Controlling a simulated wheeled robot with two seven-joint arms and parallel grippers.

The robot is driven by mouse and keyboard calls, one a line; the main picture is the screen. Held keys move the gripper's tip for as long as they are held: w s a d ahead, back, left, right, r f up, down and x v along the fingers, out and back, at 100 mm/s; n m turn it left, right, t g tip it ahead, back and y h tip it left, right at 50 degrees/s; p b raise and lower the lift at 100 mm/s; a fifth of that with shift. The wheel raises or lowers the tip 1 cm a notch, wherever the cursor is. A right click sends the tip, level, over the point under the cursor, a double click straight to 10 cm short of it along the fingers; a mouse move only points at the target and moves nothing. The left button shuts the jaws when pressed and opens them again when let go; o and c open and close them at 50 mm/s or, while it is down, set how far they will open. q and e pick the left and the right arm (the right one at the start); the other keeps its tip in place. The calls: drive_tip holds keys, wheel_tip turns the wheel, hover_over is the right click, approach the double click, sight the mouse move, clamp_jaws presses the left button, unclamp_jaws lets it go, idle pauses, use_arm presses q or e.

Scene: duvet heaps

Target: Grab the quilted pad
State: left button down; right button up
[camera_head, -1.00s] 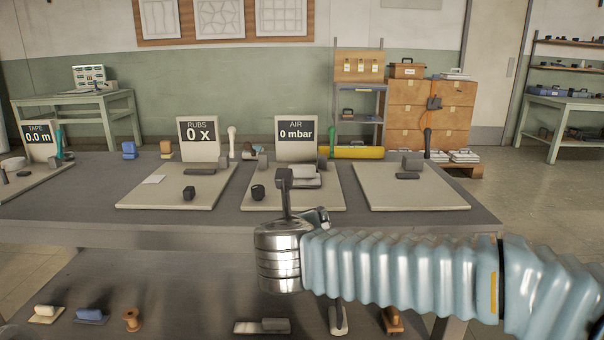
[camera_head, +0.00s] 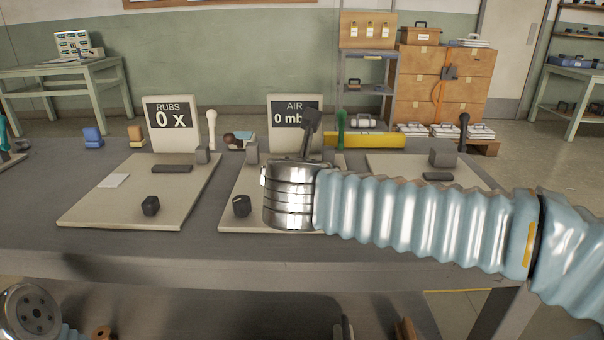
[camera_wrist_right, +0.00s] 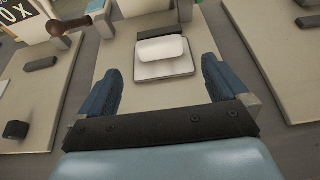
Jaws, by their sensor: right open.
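A white rounded pad (camera_wrist_right: 162,50) sits on a pale square slab (camera_wrist_right: 165,69) on the middle board in the right wrist view; quilting is too small to make out. In the head view my right arm hides it. My right gripper (camera_wrist_right: 160,68) is open over the middle board, its two blue fingertips apart at either side of the slab's near end, not touching it. It also shows in the head view (camera_head: 311,122), in front of the AIR sign. A small white square (camera_head: 113,180) lies flat on the RUBS board. My left gripper is out of frame; part of my left arm shows at the lower left.
The RUBS sign (camera_head: 174,126) and AIR sign (camera_head: 284,114) stand behind their boards. Dark knobs (camera_head: 150,205) and grey blocks stand on the boards. A yellow level-like bar (camera_head: 365,140) lies at the back. The table's front strip is clear.

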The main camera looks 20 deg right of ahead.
drive_tip(key=p+x, duration=0.1)
drive_tip(key=x, duration=1)
drive_tip(key=shift+w+a, duration=0.1)
drive_tip(key=shift+w, duration=0.05)
drive_tip(key=shift+c, duration=0.2)
drive_tip(key=shift+r, duration=0.1)
drive_tip(key=c, duration=0.7)
